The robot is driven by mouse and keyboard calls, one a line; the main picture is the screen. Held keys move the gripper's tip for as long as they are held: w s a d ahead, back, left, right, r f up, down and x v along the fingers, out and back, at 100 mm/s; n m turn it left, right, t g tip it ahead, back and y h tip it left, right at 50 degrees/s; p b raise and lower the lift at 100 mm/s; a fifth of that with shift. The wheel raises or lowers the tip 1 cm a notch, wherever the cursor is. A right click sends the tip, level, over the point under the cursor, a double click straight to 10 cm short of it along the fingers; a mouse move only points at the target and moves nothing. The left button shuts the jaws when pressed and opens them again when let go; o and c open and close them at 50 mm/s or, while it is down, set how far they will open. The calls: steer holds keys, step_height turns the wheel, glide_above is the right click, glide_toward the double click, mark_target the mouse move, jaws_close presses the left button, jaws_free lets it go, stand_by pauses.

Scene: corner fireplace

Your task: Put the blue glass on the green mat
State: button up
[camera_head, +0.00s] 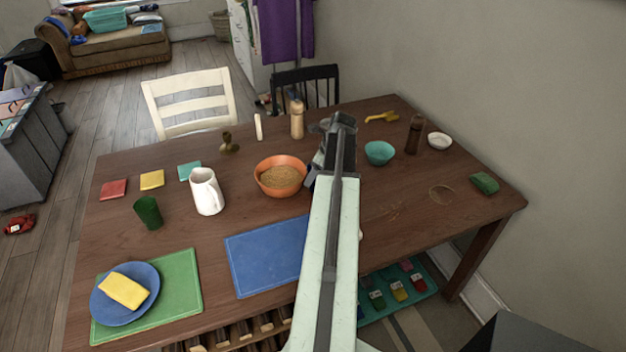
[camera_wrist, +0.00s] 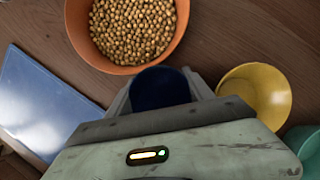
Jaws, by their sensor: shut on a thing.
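The blue glass (camera_wrist: 160,88) is dark blue and sits between the fingers of my gripper (camera_wrist: 162,92) in the wrist view. My gripper is shut on it, just beside the orange bowl. In the head view my gripper (camera_head: 320,162) is at the far end of my arm, over the middle of the table, and the arm hides most of the glass. I cannot tell whether the glass is off the table. The green mat (camera_head: 182,282) lies at the table's front left, with a blue plate (camera_head: 146,307) and a folded yellow cloth (camera_head: 124,291) on it.
An orange bowl of chickpeas (camera_wrist: 72,22), a yellow cup (camera_wrist: 270,92) and a teal bowl (camera_head: 379,152) are near my gripper. A white pitcher (camera_head: 206,192), a green cup (camera_head: 148,212) and a blue mat (camera_head: 262,258) stand or lie toward the green mat. Its right part is bare.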

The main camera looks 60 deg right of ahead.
steer(key=shift+f, duration=0.15)
steer(key=o, duration=1.6)
steer(key=shift+c, duration=0.2)
steer(key=shift+r, duration=0.4)
steer(key=p+v, duration=1.1)
steer(key=shift+r, duration=0.2)
steer(key=shift+s+r, duration=0.1)
steer(key=shift+s, duration=0.15)
